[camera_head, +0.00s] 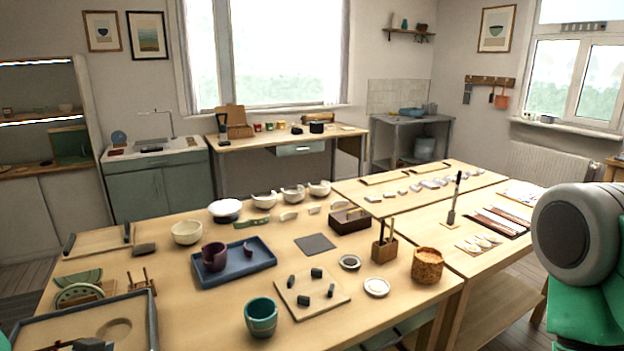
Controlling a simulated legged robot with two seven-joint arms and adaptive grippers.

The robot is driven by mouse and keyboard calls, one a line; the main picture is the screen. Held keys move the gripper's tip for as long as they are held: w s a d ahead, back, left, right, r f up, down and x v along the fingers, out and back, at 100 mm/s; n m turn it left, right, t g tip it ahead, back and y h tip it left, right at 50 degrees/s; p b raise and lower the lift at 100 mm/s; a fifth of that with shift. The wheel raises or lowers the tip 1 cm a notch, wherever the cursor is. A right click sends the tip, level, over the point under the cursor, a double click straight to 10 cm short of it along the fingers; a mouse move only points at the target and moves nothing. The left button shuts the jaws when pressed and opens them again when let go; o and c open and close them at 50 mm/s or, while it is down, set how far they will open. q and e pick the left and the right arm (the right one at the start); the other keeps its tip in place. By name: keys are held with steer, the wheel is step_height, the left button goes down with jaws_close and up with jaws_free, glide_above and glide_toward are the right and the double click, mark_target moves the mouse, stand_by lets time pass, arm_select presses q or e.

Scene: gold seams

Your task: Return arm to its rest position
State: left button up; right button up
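A grey and green link of my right arm (580,245) fills the right edge of the view, beside the right-hand table. Its gripper is outside the picture. No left gripper can be made out. The work table (190,310) in front of me holds a blue tray (262,262) with a dark purple cup (214,257) on it. A teal cup (261,316) stands near the front edge. A light board (318,305) with several small dark pieces lies to its right.
A cork-like pot (426,265), a wooden tool holder (384,250) and a small white dish (377,287) stand near the table's right side. Several bowls (187,232) line the back. A dark-rimmed tray (152,318) is at front left. A second table (405,212) adjoins on the right.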

arm_select(q)
steer(key=s+d+f+g+b, duration=0.2)
steer(key=s+f+g, duration=0.1)
steer(key=s+f, duration=0.4)
steer(key=s+d+f+g+y+b, duration=0.1)
steer(key=s+d+f+g+b, duration=0.2)
steer(key=s+f, duration=0.5)
steer(key=s+d+f+n+g+y+b, duration=0.1)
steer(key=s+d+f+g+b, duration=0.1)
steer(key=s+f, duration=0.6)
steer(key=shift+s+d+g, duration=0.45)
steer(key=shift+s+g, duration=0.55)
steer(key=shift+s, duration=0.25)
steer(key=shift+w+a+f, duration=0.1)
